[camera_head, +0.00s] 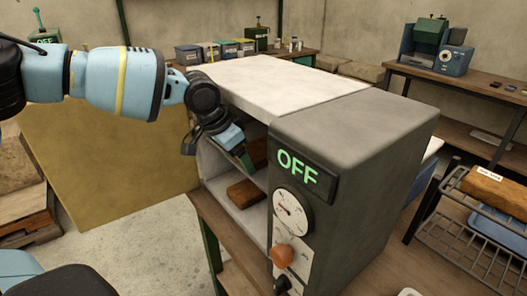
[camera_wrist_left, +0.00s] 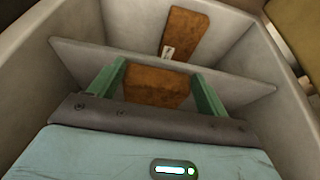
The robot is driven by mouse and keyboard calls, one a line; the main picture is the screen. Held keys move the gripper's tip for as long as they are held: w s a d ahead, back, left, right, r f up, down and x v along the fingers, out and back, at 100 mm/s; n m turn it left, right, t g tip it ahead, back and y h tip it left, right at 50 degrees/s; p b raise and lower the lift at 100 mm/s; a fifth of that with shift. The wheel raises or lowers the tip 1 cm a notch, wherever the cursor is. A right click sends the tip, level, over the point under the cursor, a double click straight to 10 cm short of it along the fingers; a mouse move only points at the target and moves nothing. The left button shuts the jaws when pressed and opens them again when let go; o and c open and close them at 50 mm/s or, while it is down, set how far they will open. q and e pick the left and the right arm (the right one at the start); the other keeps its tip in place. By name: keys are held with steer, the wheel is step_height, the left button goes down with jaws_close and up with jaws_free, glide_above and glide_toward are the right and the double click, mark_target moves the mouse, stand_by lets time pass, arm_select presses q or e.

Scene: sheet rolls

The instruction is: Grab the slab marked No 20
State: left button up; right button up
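My left gripper (camera_head: 244,158) reaches into the open front of a grey cabinet with an OFF display (camera_head: 297,167). In the left wrist view its two green fingers (camera_wrist_left: 158,72) are spread apart. A brown slab (camera_wrist_left: 157,88) shows between them, with no clear grip on it. A second brown slab (camera_wrist_left: 186,30) with a small white label (camera_wrist_left: 168,53) lies beyond the shelf edge; its writing is too small to read. In the head view one slab (camera_head: 246,192) lies on the lower level and another (camera_head: 259,152) is partly hidden near the gripper. My right gripper is out of view.
A wire rack (camera_head: 470,243) at the right holds a labelled brown slab (camera_head: 495,190), its label unreadable. The cabinet's yellowish door (camera_head: 105,170) stands open at the left. Cabinet walls and the shelf (camera_wrist_left: 225,88) closely surround my left gripper.

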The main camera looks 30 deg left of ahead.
arm_select(q)
steer(key=shift+r, duration=0.1)
steer(key=c, duration=0.7)
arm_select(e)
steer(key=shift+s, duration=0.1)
